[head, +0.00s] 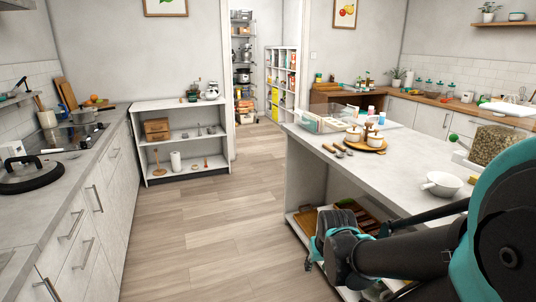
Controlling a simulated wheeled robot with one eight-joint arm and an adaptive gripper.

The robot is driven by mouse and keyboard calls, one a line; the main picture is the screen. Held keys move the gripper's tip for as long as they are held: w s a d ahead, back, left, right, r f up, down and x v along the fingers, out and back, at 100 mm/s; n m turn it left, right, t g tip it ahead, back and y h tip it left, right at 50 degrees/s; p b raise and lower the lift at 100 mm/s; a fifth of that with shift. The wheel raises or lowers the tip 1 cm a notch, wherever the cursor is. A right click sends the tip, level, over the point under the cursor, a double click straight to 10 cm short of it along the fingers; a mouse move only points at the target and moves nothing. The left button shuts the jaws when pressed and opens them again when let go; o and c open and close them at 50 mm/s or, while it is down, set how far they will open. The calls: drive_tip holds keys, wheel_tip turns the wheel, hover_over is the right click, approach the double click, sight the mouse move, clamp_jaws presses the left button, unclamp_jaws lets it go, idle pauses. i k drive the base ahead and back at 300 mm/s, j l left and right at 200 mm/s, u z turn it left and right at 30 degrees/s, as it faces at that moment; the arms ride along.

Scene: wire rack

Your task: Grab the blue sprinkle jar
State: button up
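I cannot make out for certain a blue sprinkle jar. Small blue-topped items (382,117) stand at the far end of the island counter, too small to identify. A wire rack (243,45) with pots, boxes and other goods stands in the pantry beyond the doorway; its items are too small to tell apart. My gripper (310,262) hangs low beside the island at the lower right, far from both. Its fingers are partly hidden and point away, so whether they are open does not show.
The island counter (400,160) is at right, with a white bowl (442,183) and a wooden tray (365,146). A counter with drawers (75,225) runs along the left. A low white shelf (180,105) stands ahead. The wooden floor (200,240) between is clear towards the doorway.

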sight(381, 119)
drive_tip(key=i+j+u, duration=0.3)
drive_tip(key=i, duration=0.55)
drive_tip(key=i+l+u, duration=0.1)
drive_tip(key=i+u, duration=0.15)
drive_tip(key=i, duration=0.65)
drive_tip(key=i+j+z, duration=0.1)
drive_tip(key=i, duration=1.7)
drive_tip(key=i+z, duration=0.15)
drive_tip(key=i, duration=0.75)
drive_tip(key=i+j+z, duration=0.15)
drive_tip(key=i, duration=0.8)
drive_tip(key=i+l+z, duration=0.15)
drive_tip(key=i+z, duration=0.6)
drive_tip(key=i+j+z, duration=0.1)
drive_tip(key=i+z, duration=0.3)
drive_tip(key=i+j+z, duration=0.2)
drive_tip(key=i+z, duration=0.7)
drive_tip(key=z, duration=0.3)
drive_tip(key=i+j+z, duration=0.25)
drive_tip(key=z, duration=0.15)
drive_tip(key=i+j+z, duration=0.25)
drive_tip(key=z, duration=0.15)
drive_tip(key=i+j+z, duration=0.2)
drive_tip(key=j+z, duration=0.25)
drive_tip(key=l, duration=0.15)
